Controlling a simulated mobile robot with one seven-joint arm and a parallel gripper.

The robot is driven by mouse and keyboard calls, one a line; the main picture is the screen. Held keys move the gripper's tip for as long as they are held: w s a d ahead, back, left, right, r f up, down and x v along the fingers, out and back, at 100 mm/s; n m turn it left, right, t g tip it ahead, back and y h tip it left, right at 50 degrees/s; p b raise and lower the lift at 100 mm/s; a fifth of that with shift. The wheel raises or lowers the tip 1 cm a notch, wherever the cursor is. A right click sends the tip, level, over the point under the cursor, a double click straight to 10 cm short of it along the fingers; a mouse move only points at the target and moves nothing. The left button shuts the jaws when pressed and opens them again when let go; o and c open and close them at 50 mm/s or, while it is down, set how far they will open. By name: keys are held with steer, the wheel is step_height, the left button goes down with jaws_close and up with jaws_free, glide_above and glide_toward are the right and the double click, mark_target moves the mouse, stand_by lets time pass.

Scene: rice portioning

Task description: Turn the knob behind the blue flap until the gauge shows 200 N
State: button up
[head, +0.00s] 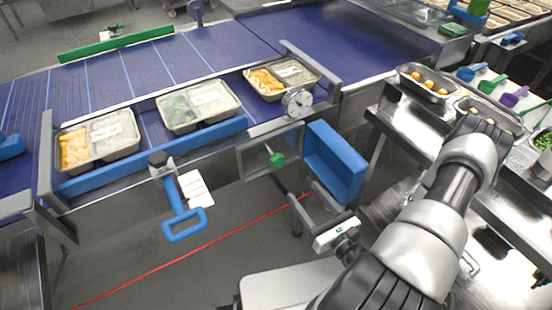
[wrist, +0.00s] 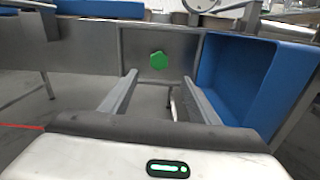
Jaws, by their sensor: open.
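The green knob (head: 277,160) sits in a grey recess below the conveyor edge. It also shows in the wrist view (wrist: 159,60), between and beyond my fingertips. The blue flap (head: 336,162) is swung open to the right of the recess. In the wrist view the flap (wrist: 240,75) stands right of the knob. The round white gauge (head: 297,101) is above the recess on the conveyor side; its reading is too small to tell. My gripper (head: 302,191) is open and empty, in front of and below the recess, apart from the knob. The wrist view shows both fingers (wrist: 124,86) spread.
Food trays (head: 198,106) stand on the blue conveyor (head: 130,70) behind a blue rail. A blue handle (head: 184,222) sticks out left of the recess. A steel counter (head: 400,135) with pans and scoops is at right. A red line (head: 190,255) crosses the floor.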

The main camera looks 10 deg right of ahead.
mark_target(280, 162)
steer(key=b+x, duration=0.1)
steer(key=x, duration=1.5)
steer(key=shift+w, duration=0.2)
steer(key=c, duration=1)
steer(key=shift+c, duration=0.2)
steer(key=shift+r+m+p, duration=0.1)
steer(key=shift+m+p, duration=0.2)
steer(key=m+p, duration=0.2)
steer(key=m, duration=0.1)
steer(key=shift+m, duration=0.4)
steer(key=shift+f+m+p, duration=0.2)
steer(key=shift+m+p, duration=0.85)
steer(key=shift+m, duration=1.05)
